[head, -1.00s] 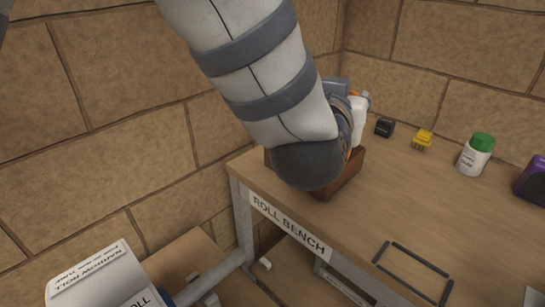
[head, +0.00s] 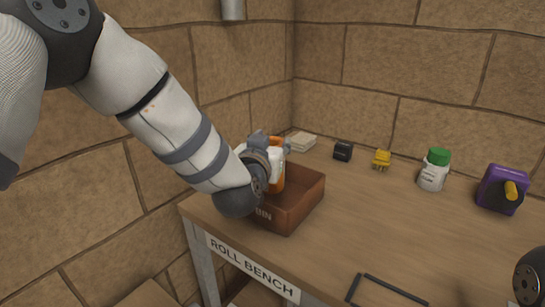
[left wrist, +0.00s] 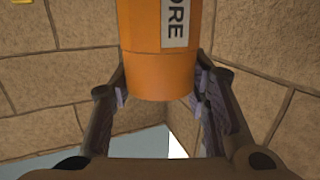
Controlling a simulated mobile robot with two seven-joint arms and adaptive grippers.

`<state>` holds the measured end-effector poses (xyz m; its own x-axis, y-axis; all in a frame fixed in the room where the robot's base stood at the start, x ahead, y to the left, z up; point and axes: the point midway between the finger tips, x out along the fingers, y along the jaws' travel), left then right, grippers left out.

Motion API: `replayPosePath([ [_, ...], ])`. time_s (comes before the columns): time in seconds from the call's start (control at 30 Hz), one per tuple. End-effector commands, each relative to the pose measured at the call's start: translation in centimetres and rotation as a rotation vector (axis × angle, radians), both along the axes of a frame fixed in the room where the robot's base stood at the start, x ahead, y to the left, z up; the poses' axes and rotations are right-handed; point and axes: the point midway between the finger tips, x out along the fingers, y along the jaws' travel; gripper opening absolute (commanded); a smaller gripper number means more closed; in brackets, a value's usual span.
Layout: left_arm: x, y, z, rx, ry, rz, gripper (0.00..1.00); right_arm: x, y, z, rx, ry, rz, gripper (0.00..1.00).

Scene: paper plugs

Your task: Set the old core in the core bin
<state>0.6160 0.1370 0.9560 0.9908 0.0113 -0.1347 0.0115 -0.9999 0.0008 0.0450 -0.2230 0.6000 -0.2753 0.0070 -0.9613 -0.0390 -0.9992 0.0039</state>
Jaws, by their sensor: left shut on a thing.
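The old core is an orange cylinder with a white label ending in "ORE" (left wrist: 158,60). My left gripper (left wrist: 160,95) is shut on it in the left wrist view, one finger on each side. In the head view the orange core (head: 279,177) shows partly behind my left gripper (head: 270,160), over the brown open box (head: 300,212) at the bench's left corner. This box looks like the core bin; its label is mostly covered by my arm. I cannot tell whether the core touches the bin's floor.
The roll bench (head: 385,230) is largely clear in the middle. Along the back are pale stacked sheets (head: 301,142), a black block (head: 343,151), a yellow plug-like piece (head: 381,159), a green-capped bottle (head: 434,170) and a purple device (head: 501,190). A dark frame outline (head: 388,292) lies in front.

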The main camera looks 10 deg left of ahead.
Motion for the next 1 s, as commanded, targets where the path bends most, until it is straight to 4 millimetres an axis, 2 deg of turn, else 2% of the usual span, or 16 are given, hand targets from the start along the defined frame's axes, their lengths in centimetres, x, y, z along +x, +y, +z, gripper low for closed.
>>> replayPosePath([
  [0.03,-0.1,-0.1,-2.0,0.001,0.016,-0.002,0.00,-0.4,0.0,-0.4,0.000,0.014,0.000,0.53],
  [0.1,-0.1,-0.1,-3.0,0.001,0.013,-0.002,0.00,-0.6,0.0,-0.6,0.000,0.020,0.000,0.53],
  [0.3,-0.1,-0.1,-2.7,0.001,0.005,-0.002,0.00,-0.5,0.0,-0.5,0.000,0.016,0.001,0.53],
  [0.47,-0.2,-0.1,-3.1,0.001,0.006,-0.002,0.00,-0.5,0.0,-0.5,0.000,0.018,0.001,0.53],
  [0.5,-0.2,-0.1,-3.2,0.001,0.006,-0.002,0.47,-0.5,0.0,-0.5,0.000,0.018,0.001,0.53],
  [0.57,-0.2,-0.1,-3.1,0.001,0.006,-0.001,0.61,-0.5,0.0,-0.5,0.000,0.018,0.001,0.53],
  [0.93,-0.2,-0.1,-2.6,0.000,0.004,-0.001,0.63,-0.4,0.0,-0.5,0.000,0.015,0.001,0.53],
  [1.0,-1.1,-0.2,-2.3,0.001,0.005,-0.002,0.63,-0.2,0.0,-0.2,0.000,0.006,0.001,0.53],
])
